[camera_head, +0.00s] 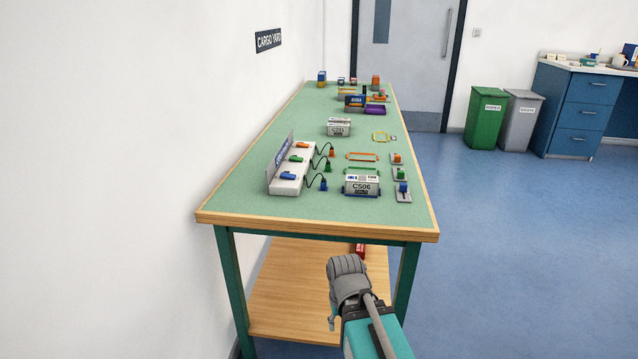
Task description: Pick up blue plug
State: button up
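A small blue plug (323,184) stands on the green tabletop (235,200), near the front end of the table. A thin black cable runs from it to a white block (289,184) on its left. My gripper (334,312) is in front of the table, below the tabletop edge and away from the plug. Its fingers are too unclear to tell open from shut.
A grey container marked C506 (362,187) stands right of the blue plug. A grey base with a blue cube (403,189) is farther right. Another container (339,127) is behind. A white wall (150,150) runs along the left; floor (500,230) is clear on the right.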

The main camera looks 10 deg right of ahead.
jog(key=shift+o, duration=0.3)
jog(key=shift+o, duration=0.3)
jog(key=w+r+m+p, duration=0.1)
jog(key=w+r+p, duration=0.2)
jog(key=r+p, duration=1.5)
jog(key=w+r+m+p, duration=0.1)
jog(key=w+r+p, duration=0.2)
jog(key=r+p, duration=1.5)
jog(key=w+r+m+p, duration=0.1)
jog(key=w+m, duration=0.9)
jog(key=w, duration=0.1)
jog(key=w+r+m+p, duration=0.2)
jog(key=w+m, duration=0.7)
jog(key=w, duration=0.3)
jog(key=shift+d+r+m, duration=0.25)
jog(key=shift+d+m, duration=0.1)
jog(key=shift+m, duration=0.05)
jog(key=shift+w+f, duration=0.1)
jog(key=shift+f, duration=0.05)
